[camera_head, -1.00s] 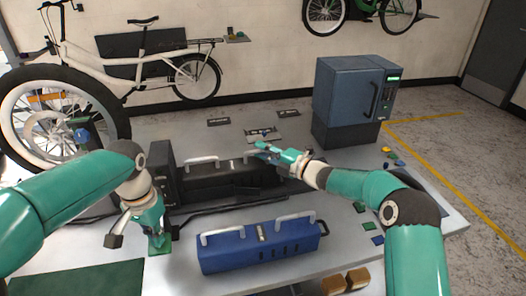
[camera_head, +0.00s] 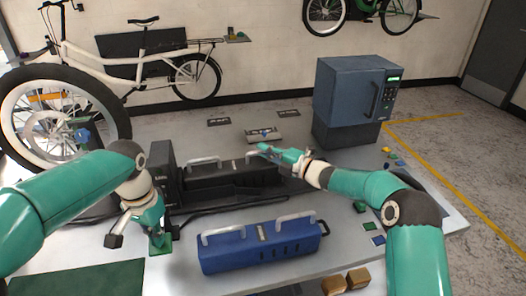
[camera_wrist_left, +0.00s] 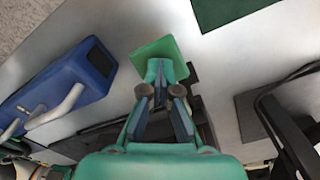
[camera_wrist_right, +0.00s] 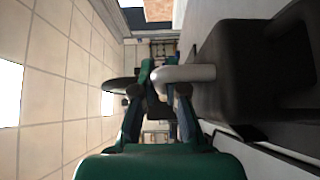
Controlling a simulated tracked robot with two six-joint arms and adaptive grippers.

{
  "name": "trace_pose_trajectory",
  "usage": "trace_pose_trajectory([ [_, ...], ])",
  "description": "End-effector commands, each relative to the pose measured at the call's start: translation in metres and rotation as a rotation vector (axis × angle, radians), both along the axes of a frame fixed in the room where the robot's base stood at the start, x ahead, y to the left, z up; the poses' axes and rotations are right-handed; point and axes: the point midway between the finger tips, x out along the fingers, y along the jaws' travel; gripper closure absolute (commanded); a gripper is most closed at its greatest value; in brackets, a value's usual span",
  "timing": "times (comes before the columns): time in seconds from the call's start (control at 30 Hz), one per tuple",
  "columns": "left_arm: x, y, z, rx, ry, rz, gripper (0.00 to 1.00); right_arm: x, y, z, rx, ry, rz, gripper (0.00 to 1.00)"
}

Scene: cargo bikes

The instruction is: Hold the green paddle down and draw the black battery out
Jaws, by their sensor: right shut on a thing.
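The black battery (camera_head: 205,178) lies in its dark cradle behind the blue battery, its pale handles on top. My right gripper (camera_head: 276,153) is shut on its right-hand handle. That grey handle (camera_wrist_right: 186,74) passes between the fingers in the right wrist view, beside the dark battery body (camera_wrist_right: 240,70). My left gripper (camera_head: 157,232) stands over the green paddle (camera_head: 160,246) at the cradle's near left. In the left wrist view the left fingertips (camera_wrist_left: 160,72) are together at the flat green paddle (camera_wrist_left: 158,48). Whether they press on it is hard to tell.
A blue battery (camera_head: 258,252) with pale handles lies in front. A dark upright block (camera_head: 161,172) stands at the cradle's left end. A blue-grey cabinet (camera_head: 350,95) stands at the back right. Wooden blocks (camera_head: 333,285) lie at the front edge, and a green mat (camera_head: 85,280) at the front left.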

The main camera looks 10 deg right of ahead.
Motion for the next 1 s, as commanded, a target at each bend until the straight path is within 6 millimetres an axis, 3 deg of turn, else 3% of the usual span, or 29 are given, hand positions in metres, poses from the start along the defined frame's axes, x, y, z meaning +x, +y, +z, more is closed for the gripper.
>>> trace_pose_trajectory([
  [0.2, 0.0, 0.0, -0.001, 0.001, 0.001, 0.0, 1.0, 0.001, -0.018, -0.002, 0.003, 0.005, -0.013, 1.0],
  [1.0, 0.0, 0.0, 0.0, 0.0, 0.0, 0.0, 1.0, 0.001, -0.058, 0.0, 0.003, 0.003, -0.014, 1.0],
])
